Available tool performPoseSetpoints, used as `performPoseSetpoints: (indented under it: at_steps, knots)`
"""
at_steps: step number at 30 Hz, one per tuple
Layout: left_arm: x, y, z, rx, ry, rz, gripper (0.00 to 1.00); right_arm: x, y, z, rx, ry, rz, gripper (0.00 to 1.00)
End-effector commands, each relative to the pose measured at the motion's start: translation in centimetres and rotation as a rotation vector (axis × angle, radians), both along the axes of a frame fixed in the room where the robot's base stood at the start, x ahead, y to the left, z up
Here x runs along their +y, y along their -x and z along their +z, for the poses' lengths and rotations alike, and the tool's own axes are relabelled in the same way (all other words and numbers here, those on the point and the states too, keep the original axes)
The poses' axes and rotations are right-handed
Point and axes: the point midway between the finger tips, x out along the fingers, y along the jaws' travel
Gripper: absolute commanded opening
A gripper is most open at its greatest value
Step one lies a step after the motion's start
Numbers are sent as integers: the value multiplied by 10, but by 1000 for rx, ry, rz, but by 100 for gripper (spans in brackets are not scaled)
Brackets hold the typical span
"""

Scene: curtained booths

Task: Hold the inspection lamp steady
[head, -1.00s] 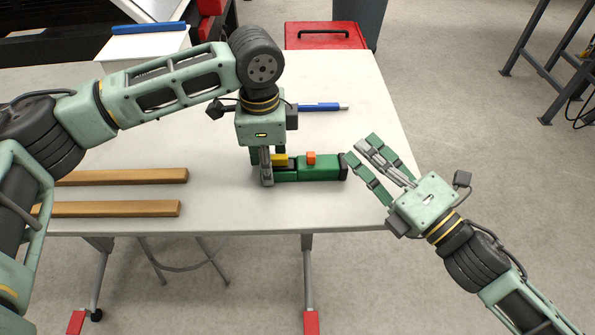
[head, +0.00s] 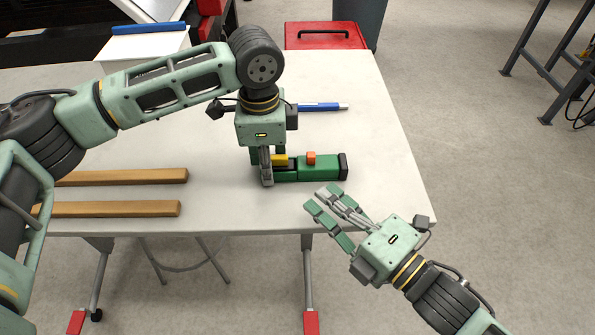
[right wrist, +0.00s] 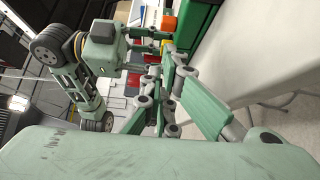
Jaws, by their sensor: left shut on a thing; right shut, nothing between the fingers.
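The inspection lamp (head: 318,169) is a green block with a black end cap, an orange part on top and a yellow part near my left gripper. It lies on the white table near the front edge. My left gripper (head: 267,170) points down and is shut on the lamp's left part, hiding some of it. My right gripper (head: 322,198) is shut and empty, just in front of the lamp and apart from it, by the table's front edge. The right wrist view shows part of the green lamp (right wrist: 203,14) beyond the fingers.
Two wooden bars (head: 125,176) (head: 115,209) lie on the table (head: 375,120) at left. A blue marker-like object (head: 322,107) lies behind the lamp. A red case (head: 326,36) stands at the back. The table is clear right of the lamp.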

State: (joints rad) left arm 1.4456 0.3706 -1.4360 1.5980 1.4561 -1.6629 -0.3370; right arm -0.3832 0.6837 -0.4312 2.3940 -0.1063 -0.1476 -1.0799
Motion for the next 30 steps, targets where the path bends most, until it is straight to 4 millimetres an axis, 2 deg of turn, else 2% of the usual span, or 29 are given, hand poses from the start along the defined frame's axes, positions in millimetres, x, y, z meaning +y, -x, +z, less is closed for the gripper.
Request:
performPoseSetpoints:
  at_steps: [15,21,30]
  knots:
    - [0,0,0,-1,1,0,7,45,-55,1,-2,-1,0,0]
    - [0,0,0,-1,0,0,7,52,-62,0,0,0,0,0]
    - [0,0,0,0,0,0,7,52,-63,0,1,1,0,0]
